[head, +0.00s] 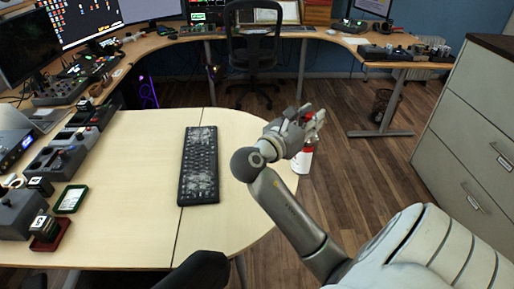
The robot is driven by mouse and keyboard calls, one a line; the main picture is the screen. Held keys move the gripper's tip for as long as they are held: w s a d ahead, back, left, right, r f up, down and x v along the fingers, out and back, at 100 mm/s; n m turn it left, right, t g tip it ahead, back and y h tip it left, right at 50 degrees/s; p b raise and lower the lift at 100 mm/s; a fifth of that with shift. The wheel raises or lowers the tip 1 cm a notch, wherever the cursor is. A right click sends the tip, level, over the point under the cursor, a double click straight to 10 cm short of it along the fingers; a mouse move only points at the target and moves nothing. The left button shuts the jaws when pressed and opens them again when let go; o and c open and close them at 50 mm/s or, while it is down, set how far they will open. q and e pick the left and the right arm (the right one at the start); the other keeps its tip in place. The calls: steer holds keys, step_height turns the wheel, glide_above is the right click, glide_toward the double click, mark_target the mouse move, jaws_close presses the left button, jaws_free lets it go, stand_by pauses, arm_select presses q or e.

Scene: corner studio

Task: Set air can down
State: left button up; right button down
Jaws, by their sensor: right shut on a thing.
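The air can (303,158) is a white can with a red part near its top. It shows just below my right gripper (311,122), at the right edge of the light wood desk (130,235). My right gripper is shut on the can near its upper end, and the fingers hide part of it. I cannot tell whether the can's base touches the desk or hangs at its edge. My left gripper is not in view.
A dusty black keyboard (199,165) lies on the desk left of my right arm. Several small devices crowd the left side, with a green-framed item (71,199) among them. An office chair (254,55) stands behind. Grey drawers (468,130) stand at the right.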

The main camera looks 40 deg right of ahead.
steer(key=w+a+f+b, duration=0.1)
steer(key=w+a+f, duration=0.5)
steer(key=w+f, duration=0.6)
steer(key=shift+a+f, duration=0.4)
steer(key=c, duration=1.2)
jaws_free()
steer(key=shift+f, duration=0.15)
steer(key=a, duration=0.7)
steer(key=shift+s+a+b, duration=0.3)
steer(key=shift+s, duration=0.05)
